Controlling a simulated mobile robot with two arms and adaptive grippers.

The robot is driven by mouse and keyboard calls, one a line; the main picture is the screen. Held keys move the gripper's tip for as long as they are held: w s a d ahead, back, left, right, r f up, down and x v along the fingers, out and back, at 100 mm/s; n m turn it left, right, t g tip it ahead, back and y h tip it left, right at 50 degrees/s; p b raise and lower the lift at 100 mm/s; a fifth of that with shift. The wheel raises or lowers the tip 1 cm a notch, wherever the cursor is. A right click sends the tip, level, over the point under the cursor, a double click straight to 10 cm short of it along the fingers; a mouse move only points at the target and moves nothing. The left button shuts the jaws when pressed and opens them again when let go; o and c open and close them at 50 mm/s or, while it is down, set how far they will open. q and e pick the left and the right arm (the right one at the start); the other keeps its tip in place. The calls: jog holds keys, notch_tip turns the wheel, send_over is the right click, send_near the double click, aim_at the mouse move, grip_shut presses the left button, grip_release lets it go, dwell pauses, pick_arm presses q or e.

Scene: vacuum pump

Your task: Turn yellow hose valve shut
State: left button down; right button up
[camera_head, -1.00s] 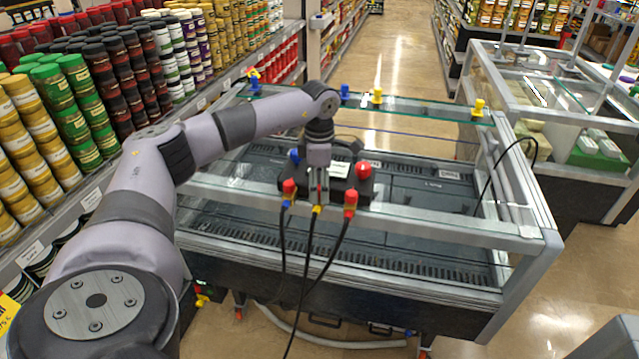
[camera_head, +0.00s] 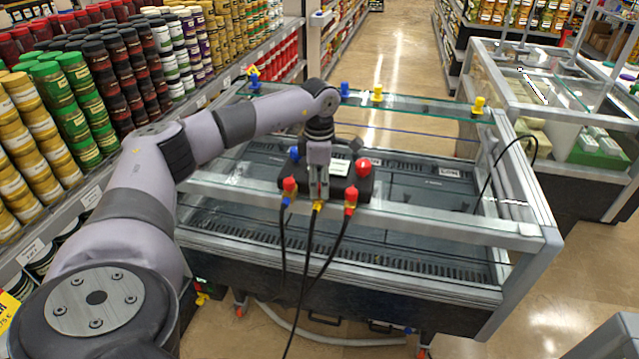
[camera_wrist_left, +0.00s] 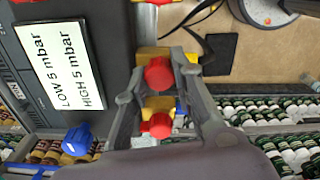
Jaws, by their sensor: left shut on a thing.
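The black pump box (camera_head: 345,182) sits on the rail of the glass-topped case, with a blue knob (camera_head: 294,154) and a red knob (camera_head: 363,167) on it. Three hoses hang from its front, two with red valves (camera_head: 289,186) (camera_head: 351,195) and a yellow hose valve (camera_head: 317,206) between them. My left gripper (camera_head: 318,190) points down at the yellow valve. In the left wrist view its fingers (camera_wrist_left: 160,62) are closed around the brass-yellow fitting, with a red knob (camera_wrist_left: 158,74) between them. The exact contact is partly hidden. My right gripper is out of view.
The pump's label (camera_wrist_left: 62,65) reads "LOW 5 mbar, HIGH 5 mbar". Shelves of jars (camera_head: 90,110) line the left. Blue and yellow caps (camera_head: 377,94) stand on the rear glass edge. The floor beyond is clear.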

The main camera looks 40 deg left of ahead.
pick_arm(q)
jog(key=shift+m, duration=0.4)
jog(key=m+b, duration=0.1)
jog(key=m, duration=0.1)
jog(key=shift+m, duration=0.4)
jog(key=m, duration=0.5)
jog(key=shift+b, duration=0.4)
jog(key=m, duration=0.9)
jog(key=shift+r+b, duration=0.1)
jog(key=shift+b, duration=0.3)
jog(key=shift+m, duration=0.3)
jog(key=c, duration=1.4)
grip_release()
jog(key=shift+o, duration=0.2)
